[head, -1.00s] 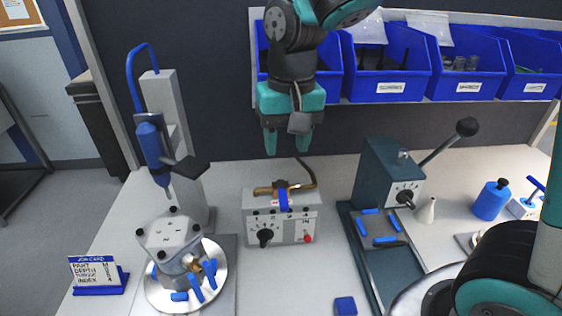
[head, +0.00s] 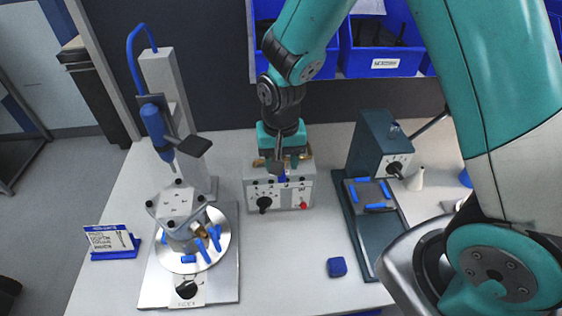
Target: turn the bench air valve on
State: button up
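The bench air valve shows as a brass fitting (head: 308,160) on top of a light grey control box (head: 251,193), with a blue lever (head: 283,179) hanging down the middle of the box front. My gripper (head: 281,165) points down right at the brass fitting, in front of or around the lever's upper part. The gripper and wrist hide most of the fitting and the top of the lever. I cannot tell whether the fingers touch the lever or how far apart they are.
To the left, a blue driver (head: 154,122) on a grey post hangs over a housing (head: 178,203) on a round plate. To the right stands a dark green press (head: 371,145). A blue block (head: 337,267) lies in front. Blue bins (head: 372,60) hang behind. Bench space in front of the box is clear.

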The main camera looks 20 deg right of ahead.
jog(key=shift+f, duration=1.05)
grip_shut()
